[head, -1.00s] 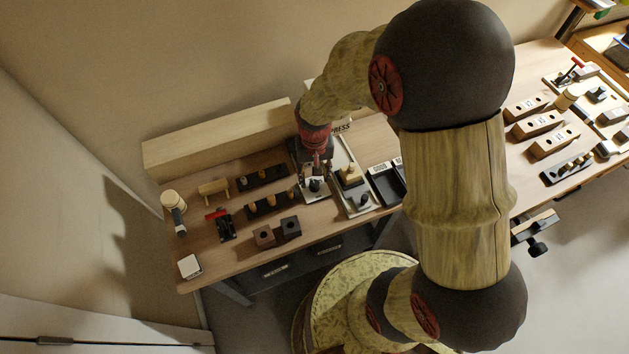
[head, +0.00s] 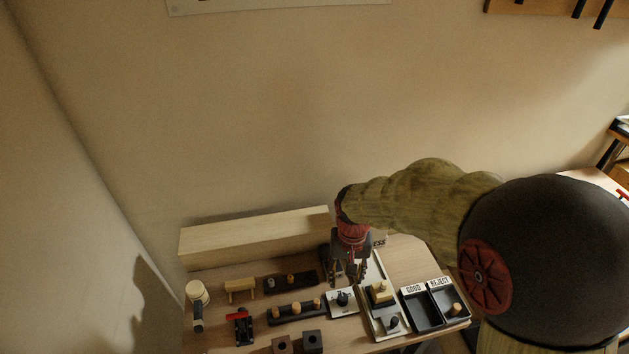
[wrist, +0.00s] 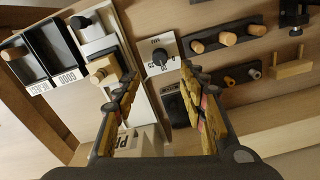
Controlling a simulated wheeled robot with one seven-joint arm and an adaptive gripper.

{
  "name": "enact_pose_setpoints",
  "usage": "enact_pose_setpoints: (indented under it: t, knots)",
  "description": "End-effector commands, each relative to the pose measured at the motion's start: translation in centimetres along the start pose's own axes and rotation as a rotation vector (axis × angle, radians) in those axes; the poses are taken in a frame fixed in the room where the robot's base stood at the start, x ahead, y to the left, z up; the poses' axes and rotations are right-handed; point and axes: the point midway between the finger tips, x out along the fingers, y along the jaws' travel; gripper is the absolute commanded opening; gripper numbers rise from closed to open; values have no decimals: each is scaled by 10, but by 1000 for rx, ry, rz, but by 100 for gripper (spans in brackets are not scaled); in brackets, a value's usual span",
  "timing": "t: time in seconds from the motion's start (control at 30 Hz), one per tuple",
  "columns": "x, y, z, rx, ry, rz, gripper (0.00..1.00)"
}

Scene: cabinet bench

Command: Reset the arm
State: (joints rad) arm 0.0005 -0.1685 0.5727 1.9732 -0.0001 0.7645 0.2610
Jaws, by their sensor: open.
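My gripper (head: 350,280) hangs over the bench in the head view, fingers pointing down. It is open, with nothing between its fingers. In the wrist view the two fingers (wrist: 158,78) stand apart, and a light plate with a black dial knob (wrist: 159,57) lies beyond their tips. The dial plate (head: 343,303) also shows in the head view, just below the gripper. My arm reaches in from the right and hides part of the bench there.
GOOD and REJECT trays (head: 421,314) lie right of the press fixture (head: 385,311); a peg (head: 457,309) sits in REJECT. Peg racks (head: 297,313), a red-handled clamp (head: 240,327) and a mallet (head: 197,294) lie left. A long wooden box (head: 255,238) lines the back.

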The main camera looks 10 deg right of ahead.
Motion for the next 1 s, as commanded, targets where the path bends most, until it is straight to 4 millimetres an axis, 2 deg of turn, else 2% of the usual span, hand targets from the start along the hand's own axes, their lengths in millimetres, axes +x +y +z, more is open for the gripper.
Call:
enact_pose_setpoints:
  t: [0.17,0.3,0.57,0.8,1.0]
  knots:
    - [0,0,1,-23,-5,1,42]
    - [2,7,28,-90,-54,12,42]
    - [-69,18,70,-197,43,-7,42]
    - [-146,30,112,-258,247,-33,42]
    - [-192,35,132,-259,418,-55,42]
